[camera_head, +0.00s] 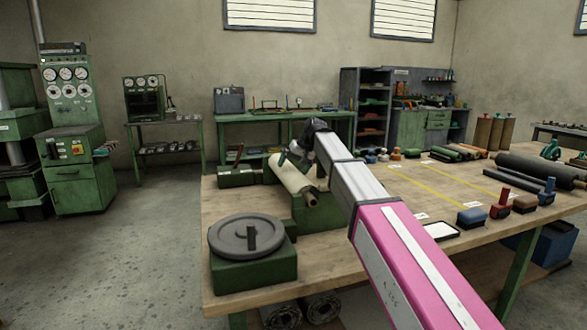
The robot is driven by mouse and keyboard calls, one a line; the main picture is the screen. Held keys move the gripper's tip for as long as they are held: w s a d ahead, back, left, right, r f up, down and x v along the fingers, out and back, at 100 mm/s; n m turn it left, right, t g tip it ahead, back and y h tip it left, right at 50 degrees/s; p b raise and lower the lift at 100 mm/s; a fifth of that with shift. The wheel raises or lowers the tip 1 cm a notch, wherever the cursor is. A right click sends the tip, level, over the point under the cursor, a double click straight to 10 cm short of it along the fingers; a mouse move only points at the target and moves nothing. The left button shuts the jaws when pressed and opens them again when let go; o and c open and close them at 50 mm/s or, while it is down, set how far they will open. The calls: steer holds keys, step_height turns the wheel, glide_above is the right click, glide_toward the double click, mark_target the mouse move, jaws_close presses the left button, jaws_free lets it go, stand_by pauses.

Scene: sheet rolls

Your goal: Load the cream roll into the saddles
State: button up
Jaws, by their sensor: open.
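The cream roll (291,178) lies left of my arm, running from back left to front right, with a dark shaft end at its near end. Its near end is at a green saddle block (318,215) on the wooden bench. Whether it is fully seated there, and what is under its far end, I cannot tell. My gripper (296,155) is open, at the end of my pink and silver arm, close to the roll's far half. The arm and wrist hide part of the fingers, so I cannot tell whether they touch the roll.
Small green boxes (237,177) sit behind. Dark rollers (530,172), coloured blocks and a white tray (441,231) lie to the right. Yellow lines mark the bench.

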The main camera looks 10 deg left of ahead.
steer(key=v, duration=1.2)
steer(key=shift+r, duration=0.1)
